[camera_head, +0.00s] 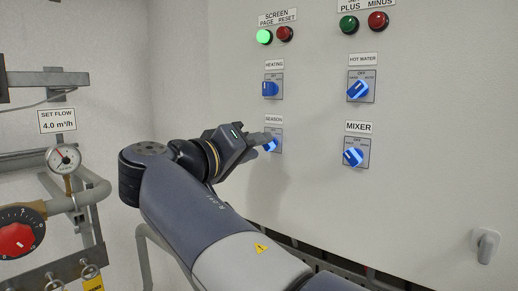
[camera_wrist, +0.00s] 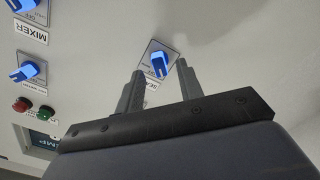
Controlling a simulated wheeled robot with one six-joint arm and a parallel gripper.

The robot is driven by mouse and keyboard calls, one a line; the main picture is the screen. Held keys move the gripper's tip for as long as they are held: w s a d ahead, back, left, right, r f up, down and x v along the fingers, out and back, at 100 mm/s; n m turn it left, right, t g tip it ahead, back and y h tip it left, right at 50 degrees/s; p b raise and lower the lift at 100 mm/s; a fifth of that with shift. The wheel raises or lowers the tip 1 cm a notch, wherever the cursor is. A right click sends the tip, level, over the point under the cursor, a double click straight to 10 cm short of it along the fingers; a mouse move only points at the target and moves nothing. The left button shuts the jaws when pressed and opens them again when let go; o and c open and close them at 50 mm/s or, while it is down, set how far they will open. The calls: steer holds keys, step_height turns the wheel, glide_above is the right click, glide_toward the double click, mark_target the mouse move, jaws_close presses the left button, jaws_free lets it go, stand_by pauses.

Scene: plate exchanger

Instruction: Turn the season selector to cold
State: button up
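The season selector is a blue knob (camera_head: 271,145) on a small grey plate under the SEASON label (camera_head: 274,119), at the lower left of the white panel. My gripper (camera_head: 268,138) is at this knob in the head view and partly covers it and its plate. In the wrist view the blue knob (camera_wrist: 158,64) shows between the tips of my gripper's two fingers (camera_wrist: 160,72), which stand apart. Gaps show between the knob and the fingers there. The plate's markings are too small or covered to read.
The HEATING knob (camera_head: 269,89) is just above. The HOT WATER knob (camera_head: 357,90) and MIXER knob (camera_head: 354,156) are to the right. Buttons (camera_head: 264,36) line the top. Pipes, a gauge (camera_head: 63,159) and a red dial (camera_head: 16,240) stand at left.

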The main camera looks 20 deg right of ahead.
steer(key=b+v, duration=0.1)
steer(key=v, duration=0.8)
steer(key=shift+b, duration=0.35)
steer(key=p+x, duration=0.2)
steer(key=x, duration=0.9)
steer(key=shift+s+a, duration=0.15)
